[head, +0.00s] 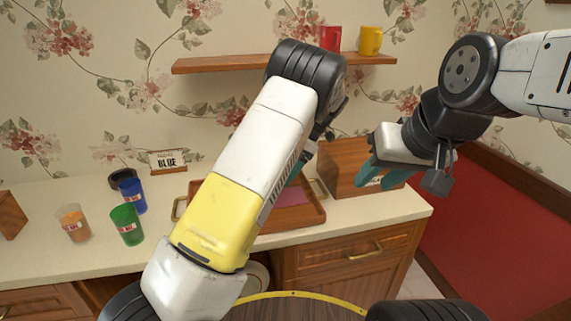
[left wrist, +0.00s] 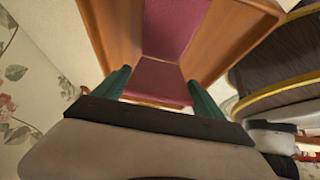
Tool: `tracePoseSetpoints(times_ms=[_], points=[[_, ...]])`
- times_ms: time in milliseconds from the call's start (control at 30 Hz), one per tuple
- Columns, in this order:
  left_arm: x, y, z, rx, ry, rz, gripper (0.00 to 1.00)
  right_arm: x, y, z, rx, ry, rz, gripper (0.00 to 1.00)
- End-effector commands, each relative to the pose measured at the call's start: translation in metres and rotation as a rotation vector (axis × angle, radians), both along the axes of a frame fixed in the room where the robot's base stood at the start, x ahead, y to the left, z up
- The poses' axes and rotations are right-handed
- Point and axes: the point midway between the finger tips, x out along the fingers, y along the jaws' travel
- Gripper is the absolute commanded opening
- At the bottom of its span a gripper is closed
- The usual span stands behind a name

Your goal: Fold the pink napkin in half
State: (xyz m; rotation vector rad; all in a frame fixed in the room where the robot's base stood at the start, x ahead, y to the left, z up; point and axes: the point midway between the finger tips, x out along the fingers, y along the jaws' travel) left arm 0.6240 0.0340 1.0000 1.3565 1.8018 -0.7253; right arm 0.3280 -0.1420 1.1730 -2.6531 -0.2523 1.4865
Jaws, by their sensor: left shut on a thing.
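The pink napkin (head: 294,197) lies in a brown wooden tray (head: 250,238) on the counter; my left forearm hides much of it in the head view. In the left wrist view the napkin (left wrist: 178,28) runs along the tray, and a part of it shows between the fingers. My left gripper (left wrist: 160,90) is over the tray, shut on the napkin; in the head view its fingertips are mostly hidden behind my arm. My right gripper (head: 382,177) is open and empty, in front of a wooden box to the right of the tray.
The wooden box (head: 340,162) stands at the counter's right end. A wall shelf (head: 220,64) holds red (head: 330,38) and yellow (head: 370,41) mugs.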

Motion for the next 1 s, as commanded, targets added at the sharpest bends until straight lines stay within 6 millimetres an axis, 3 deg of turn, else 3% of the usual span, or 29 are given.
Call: tracePoseSetpoints(times_ms=[133, 167, 233, 567, 1000], points=[[0.0, 0.0, 0.0, -0.001, 0.0, -0.001, 0.64, 0.0, 0.0, 0.0, 0.0, 0.0, 0.0, 0.36], [0.0, 0.0, 0.0, -0.001, 0.0, -0.001, 0.86, 0.0, 0.0, 0.0, 0.0, 0.0, 0.0, 0.36], [0.0, 0.0, 0.0, 0.0, 0.001, -0.001, 1.0, 0.0, 0.0, 0.0, 0.0, 0.0, 0.0, 0.36], [0.001, -0.003, 0.005, -0.001, -0.001, -0.001, 1.0, 0.0, 0.0, 0.0, 0.0, 0.0, 0.0, 0.36], [0.012, -0.038, 0.059, 0.0, -0.001, -0.001, 1.0, 0.0, 0.0, 0.0, 0.0, 0.0, 0.0, 0.36]])
